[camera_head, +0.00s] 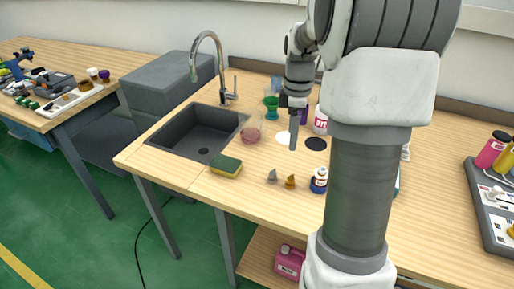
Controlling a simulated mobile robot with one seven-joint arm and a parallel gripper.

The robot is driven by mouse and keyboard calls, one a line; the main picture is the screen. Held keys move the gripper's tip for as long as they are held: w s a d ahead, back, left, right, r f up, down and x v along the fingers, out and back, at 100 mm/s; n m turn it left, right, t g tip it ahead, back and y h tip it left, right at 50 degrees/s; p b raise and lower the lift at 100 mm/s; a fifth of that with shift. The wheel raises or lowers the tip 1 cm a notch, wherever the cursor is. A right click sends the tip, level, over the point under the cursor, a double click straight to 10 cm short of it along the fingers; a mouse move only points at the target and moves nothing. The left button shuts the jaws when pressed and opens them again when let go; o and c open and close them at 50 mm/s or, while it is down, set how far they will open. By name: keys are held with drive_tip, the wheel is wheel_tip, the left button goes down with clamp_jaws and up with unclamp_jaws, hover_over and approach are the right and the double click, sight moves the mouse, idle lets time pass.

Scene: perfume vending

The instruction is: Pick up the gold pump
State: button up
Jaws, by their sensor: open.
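The gold pump (290,181) is a small gold-coloured piece standing on the wooden table near its front edge. A similar silver-grey pump (272,176) stands just to its left, and a blue and white bottle (319,181) stands to its right. My gripper (293,146) points down above the table, behind and higher than the gold pump in the picture, apart from it. It is open, with nothing visible between the fingers. The fingers overlap in this view, so the gap between them is hard to see.
A sink (203,133) with a tall faucet (207,50) is at the left. A green and yellow sponge (226,165) lies by the front edge. A pink cup (251,134), a white disc (283,138) and a black disc (316,144) are near my gripper. My arm hides part of the table.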

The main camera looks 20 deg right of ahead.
drive_tip(key=d+f, duration=0.1)
drive_tip(key=f, duration=0.1)
drive_tip(key=b, duration=0.2)
approach(291, 178)
drive_tip(key=shift+n, duration=0.3)
drive_tip(key=f, duration=0.5)
drive_tip(key=shift+w+f, duration=0.2)
drive_tip(key=shift+w, duration=0.05)
wheel_tip(291, 178, down, 5)
drive_tip(key=shift+s+f, duration=0.1)
drive_tip(key=shift+s, duration=0.05)
clamp_jaws()
